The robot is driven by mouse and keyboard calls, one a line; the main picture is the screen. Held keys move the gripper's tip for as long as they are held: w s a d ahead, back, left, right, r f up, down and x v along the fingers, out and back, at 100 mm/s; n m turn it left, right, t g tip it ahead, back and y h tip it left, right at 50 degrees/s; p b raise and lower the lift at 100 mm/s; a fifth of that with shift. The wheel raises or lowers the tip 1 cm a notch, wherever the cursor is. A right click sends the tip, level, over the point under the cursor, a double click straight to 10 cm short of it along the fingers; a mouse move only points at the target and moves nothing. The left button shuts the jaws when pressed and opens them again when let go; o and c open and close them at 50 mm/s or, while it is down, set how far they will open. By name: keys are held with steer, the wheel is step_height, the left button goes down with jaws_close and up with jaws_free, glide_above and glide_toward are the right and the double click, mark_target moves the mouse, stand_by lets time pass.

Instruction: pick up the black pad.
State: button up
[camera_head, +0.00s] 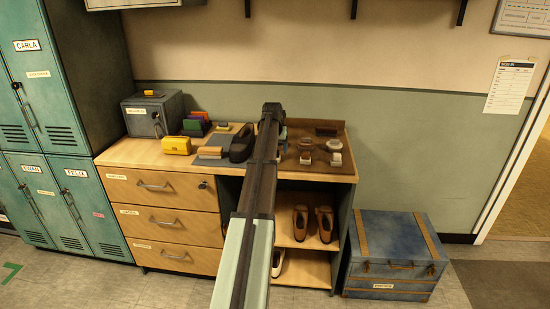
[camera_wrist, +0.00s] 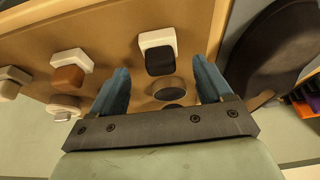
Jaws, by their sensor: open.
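The black pad (camera_wrist: 161,59) has a dark face on a white block and sits on the brown tray (camera_wrist: 110,20) in the wrist view. My gripper (camera_wrist: 160,67) is open, with one blue finger on each side of the pad and a gap on both sides. Nothing is held. A round grey tin (camera_wrist: 164,89) stands close to the pad, between the fingers and nearer the gripper's base; another dark round thing beyond it is partly hidden. In the head view my arm hides the pad, and only a little of my gripper (camera_head: 281,133) shows.
Brown-and-white pads (camera_wrist: 69,75) lie left of the gripper in the wrist view. A wall rises behind the counter.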

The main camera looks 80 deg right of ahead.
steer(key=shift+x, duration=1.95)
steer(key=shift+a, duration=0.1)
steer(key=shift+c, duration=0.4)
steer(key=c, duration=1)
